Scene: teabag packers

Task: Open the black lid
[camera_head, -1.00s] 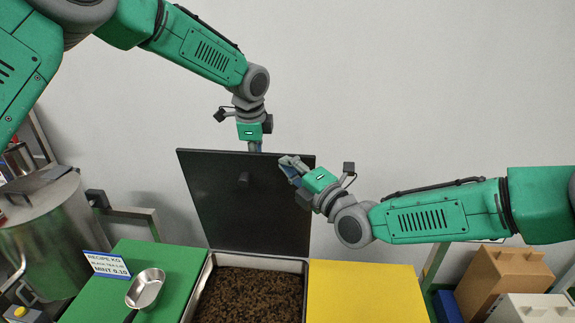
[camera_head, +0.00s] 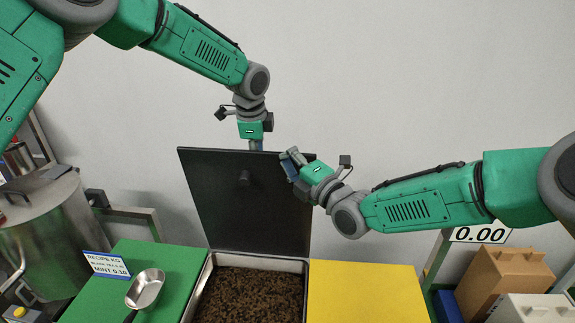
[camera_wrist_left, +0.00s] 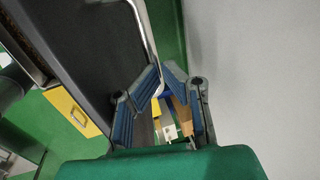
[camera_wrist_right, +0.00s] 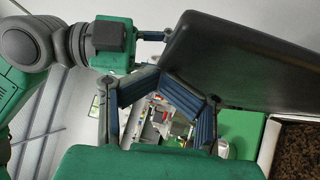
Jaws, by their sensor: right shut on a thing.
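The black lid (camera_head: 222,205) stands nearly upright at the back of a metal bin of dark loose leaves (camera_head: 245,295), with a small knob on its front. My right gripper (camera_head: 290,158) is at the lid's upper right corner, its fingers closed on the edge. The right wrist view shows the lid's edge (camera_wrist_right: 245,65) at the fingertips (camera_wrist_right: 160,74). My left gripper (camera_head: 255,146) is at the lid's top edge, its fingers partly hidden behind it. In the left wrist view its fingertips (camera_wrist_left: 164,70) are close together near a bent metal bar (camera_wrist_left: 143,22); I cannot tell whether they grip it.
A green surface (camera_head: 180,275) with a metal scoop (camera_head: 145,288) and a recipe sign (camera_head: 106,265) lies left of the bin. A yellow surface (camera_head: 365,295) on the right is clear. A steel pot (camera_head: 50,235) stands far left, and boxes (camera_head: 505,280) stand right.

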